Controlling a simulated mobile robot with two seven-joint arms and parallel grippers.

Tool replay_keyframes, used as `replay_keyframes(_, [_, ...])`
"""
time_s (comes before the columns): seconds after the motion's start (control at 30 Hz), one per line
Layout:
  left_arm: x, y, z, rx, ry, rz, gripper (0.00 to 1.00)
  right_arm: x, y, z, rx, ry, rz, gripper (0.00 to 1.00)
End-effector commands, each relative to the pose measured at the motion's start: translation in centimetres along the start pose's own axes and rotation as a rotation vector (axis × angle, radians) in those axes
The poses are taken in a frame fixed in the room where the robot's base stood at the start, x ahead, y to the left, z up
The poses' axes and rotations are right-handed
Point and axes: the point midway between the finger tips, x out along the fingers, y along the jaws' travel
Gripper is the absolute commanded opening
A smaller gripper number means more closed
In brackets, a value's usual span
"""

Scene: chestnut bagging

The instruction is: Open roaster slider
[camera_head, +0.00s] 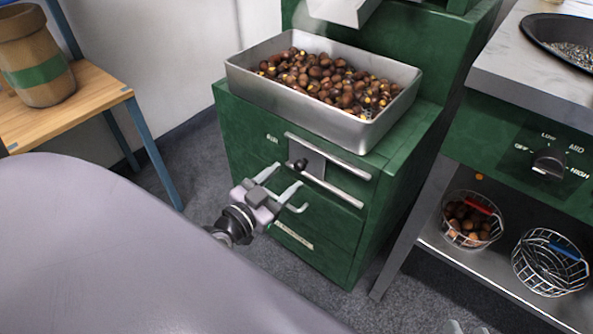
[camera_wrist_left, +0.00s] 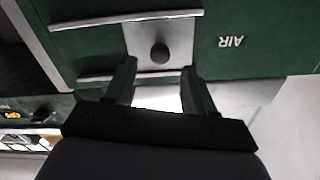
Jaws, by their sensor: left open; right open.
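The roaster slider is a grey metal plate (camera_head: 311,153) with a round black knob (camera_head: 300,165), set between two silver rails on the green roaster front, beside the label AIR. In the left wrist view the plate (camera_wrist_left: 145,35) appears upside down, with its knob (camera_wrist_left: 160,53) just beyond the fingertips. My left gripper (camera_head: 286,177) is open and empty, close in front of the knob, its fingers to either side of it in the wrist view (camera_wrist_left: 158,68). Only the tips of my right gripper (camera_head: 468,327) show at the bottom edge, apart and empty.
A metal tray of chestnuts (camera_head: 255,80) sits on top of the roaster. A drawer handle (camera_head: 296,209) lies just below my left gripper. Right stands a counter with a heat dial (camera_head: 550,162) and wire baskets (camera_head: 549,264) on its shelf. A wooden table (camera_head: 95,92) stands left.

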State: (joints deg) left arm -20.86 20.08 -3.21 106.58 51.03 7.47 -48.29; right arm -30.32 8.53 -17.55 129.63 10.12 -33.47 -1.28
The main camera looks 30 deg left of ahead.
Motion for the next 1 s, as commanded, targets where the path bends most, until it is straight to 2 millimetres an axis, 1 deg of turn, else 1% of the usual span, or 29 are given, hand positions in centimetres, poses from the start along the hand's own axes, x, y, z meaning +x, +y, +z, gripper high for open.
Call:
replay_keyframes(0.03, [0.8, 0.0, 0.1, -0.001, 0.002, -0.002, 0.54, 0.2, -0.1, 0.1, 0.005, 0.003, -0.004, 0.43])
replay_keyframes(0.1, [1.7, 0.0, 0.1, -0.002, 0.002, -0.002, 0.54, 0.3, -0.1, 0.1, 0.011, 0.005, -0.010, 0.43])
replay_keyframes(0.3, [3.8, 0.0, 0.1, -0.001, 0.001, -0.002, 0.54, 0.5, -0.4, 0.2, 0.027, 0.009, -0.024, 0.43])
replay_keyframes(0.5, [4.7, 0.0, 0.1, 0.000, -0.001, 0.000, 0.54, 0.5, -0.5, 0.2, 0.032, 0.010, -0.029, 0.43])
replay_keyframes(0.73, [4.7, 0.0, 0.1, 0.000, -0.001, 0.001, 0.54, 0.5, -0.5, 0.2, 0.033, 0.009, -0.030, 0.43])
replay_keyframes(0.77, [4.7, 0.0, 0.1, 0.000, -0.001, 0.001, 0.51, 0.5, -0.5, 0.2, 0.034, 0.009, -0.030, 0.43])
replay_keyframes(0.8, [4.7, 0.0, 0.1, 0.000, -0.001, 0.001, 0.38, 0.5, -0.5, 0.2, 0.034, 0.009, -0.030, 0.43])
replay_keyframes(0.87, [4.7, 0.0, 0.1, 0.000, -0.001, 0.001, 0.18, 0.5, -0.5, 0.2, 0.034, 0.009, -0.030, 0.43])
replay_keyframes(0.9, [4.7, 0.0, 0.1, 0.000, -0.001, 0.001, 0.05, 0.5, -0.5, 0.2, 0.034, 0.009, -0.030, 0.43])
replay_keyframes(0.93, [4.7, 0.0, 0.1, 0.000, -0.001, 0.001, 0.00, 0.5, -0.5, 0.2, 0.033, 0.009, -0.030, 0.43])
replay_keyframes(1.0, [4.7, 0.0, 0.1, 0.000, -0.001, 0.001, 0.00, 0.5, -0.5, 0.2, 0.033, 0.009, -0.031, 0.43])
